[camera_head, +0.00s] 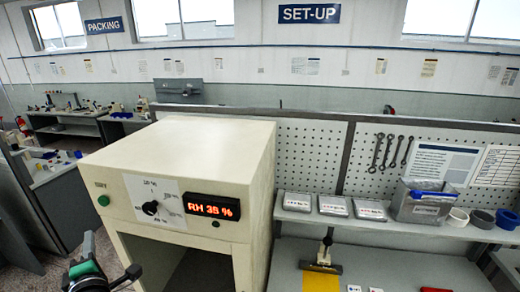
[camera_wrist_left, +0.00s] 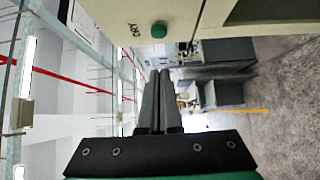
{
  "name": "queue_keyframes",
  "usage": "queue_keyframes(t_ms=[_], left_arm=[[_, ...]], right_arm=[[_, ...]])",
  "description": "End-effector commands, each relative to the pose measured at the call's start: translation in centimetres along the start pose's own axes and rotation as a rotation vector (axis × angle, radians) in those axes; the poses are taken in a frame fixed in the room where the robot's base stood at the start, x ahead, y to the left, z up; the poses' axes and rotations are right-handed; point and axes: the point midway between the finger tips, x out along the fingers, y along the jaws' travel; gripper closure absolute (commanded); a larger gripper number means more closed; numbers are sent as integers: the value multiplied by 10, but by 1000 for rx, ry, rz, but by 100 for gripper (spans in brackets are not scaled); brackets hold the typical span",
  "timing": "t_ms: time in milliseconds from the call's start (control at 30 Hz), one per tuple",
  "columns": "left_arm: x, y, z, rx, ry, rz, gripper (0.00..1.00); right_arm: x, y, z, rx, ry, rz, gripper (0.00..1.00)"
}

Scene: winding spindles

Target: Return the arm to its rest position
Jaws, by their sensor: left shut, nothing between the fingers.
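My left gripper (camera_head: 90,242) is at the lower left of the head view, in front of and to the left of the cream cabinet (camera_head: 190,140). Its green and black wrist parts show below the grey fingers. In the left wrist view the two fingers (camera_wrist_left: 157,76) lie together, shut, with nothing between them. The cabinet's face with a green button (camera_wrist_left: 159,30) shows beyond them, apart from the fingers. My right gripper is not in view.
The cabinet's front opening (camera_head: 185,265) is to the gripper's right. Right of the cabinet, a shelf (camera_head: 390,228) carries flat silver boxes (camera_head: 333,205), a clear bin (camera_head: 425,202) and rings. A dark-bladed tool (camera_head: 321,262) is below it. Floor (camera_head: 50,262) shows at the left.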

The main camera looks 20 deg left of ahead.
Motion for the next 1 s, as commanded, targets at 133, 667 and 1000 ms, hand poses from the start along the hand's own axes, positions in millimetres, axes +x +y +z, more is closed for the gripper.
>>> queue_keyframes(t_ms=[133,667,1000], left_arm=[[-10,28,32,-21,-61,28,100],[-242,358,171,177,-602,795,100],[-306,392,156,839,-248,1261,100]], right_arm=[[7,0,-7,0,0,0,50],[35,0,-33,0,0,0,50],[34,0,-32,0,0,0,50]])
